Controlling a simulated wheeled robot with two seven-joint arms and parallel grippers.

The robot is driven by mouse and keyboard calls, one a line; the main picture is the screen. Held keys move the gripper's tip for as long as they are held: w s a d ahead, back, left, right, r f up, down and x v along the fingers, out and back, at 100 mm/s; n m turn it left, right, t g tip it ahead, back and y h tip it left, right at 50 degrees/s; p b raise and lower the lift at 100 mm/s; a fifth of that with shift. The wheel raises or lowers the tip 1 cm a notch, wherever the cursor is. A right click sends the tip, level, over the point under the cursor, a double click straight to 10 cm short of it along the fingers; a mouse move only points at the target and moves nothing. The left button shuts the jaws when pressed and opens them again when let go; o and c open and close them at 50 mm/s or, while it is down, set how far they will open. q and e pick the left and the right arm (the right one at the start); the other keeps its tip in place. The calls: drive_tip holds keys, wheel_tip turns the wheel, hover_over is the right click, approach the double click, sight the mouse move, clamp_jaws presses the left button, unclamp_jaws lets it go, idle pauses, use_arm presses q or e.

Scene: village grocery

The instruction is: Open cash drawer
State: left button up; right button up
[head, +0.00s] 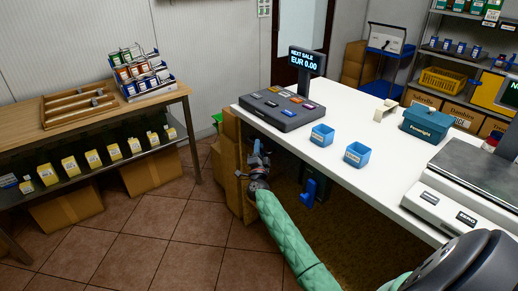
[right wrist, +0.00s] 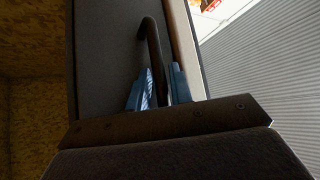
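My right gripper (head: 258,152) is at the counter's left end, just below the white top, in the head view. In the right wrist view its two blue fingers (right wrist: 160,92) stand on either side of a dark bar handle (right wrist: 151,42), close against it. The handle is on a dark grey panel (right wrist: 108,50), which looks like the cash drawer's front. The drawer cannot be made out in the head view, and no opening shows in the wrist view. My left gripper is not in view.
The white counter (head: 345,112) carries a register (head: 285,107) with a display (head: 306,62), two blue bins (head: 322,135), a teal box (head: 427,122) and a scale (head: 448,195). A blue object (head: 308,190) is under the counter. A wooden shelf table (head: 85,115) stands left; tiled floor lies between.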

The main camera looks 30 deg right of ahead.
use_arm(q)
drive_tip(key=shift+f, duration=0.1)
use_arm(e)
clamp_jaws()
drive_tip(key=shift+a, duration=0.1)
